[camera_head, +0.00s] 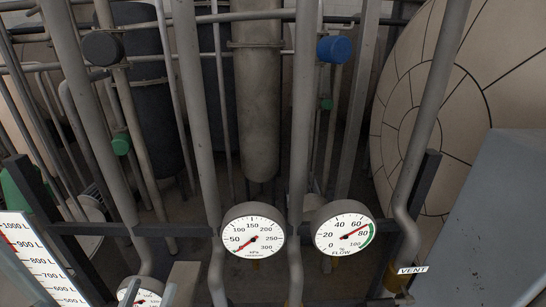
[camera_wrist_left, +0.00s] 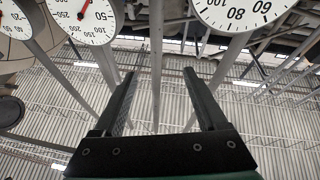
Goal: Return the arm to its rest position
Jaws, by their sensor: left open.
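My left gripper (camera_wrist_left: 159,73) shows in the left wrist view. Its two dark fingers stand wide apart with nothing gripped between them. A grey pipe passes behind the gap, and I cannot tell how far off it is. I cannot make out the left gripper in the head view. My right gripper is in neither view. The wrist picture is upside down, with dials along its top edge.
A pressure gauge (camera_head: 253,231) and a flow gauge (camera_head: 344,230) stand among upright pipes. A level scale (camera_head: 38,262) is at lower left. A blue knob (camera_head: 334,50), a dark knob (camera_head: 102,48) and a large panelled vessel (camera_head: 440,90) stand behind. A VENT label (camera_head: 412,270) is at right.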

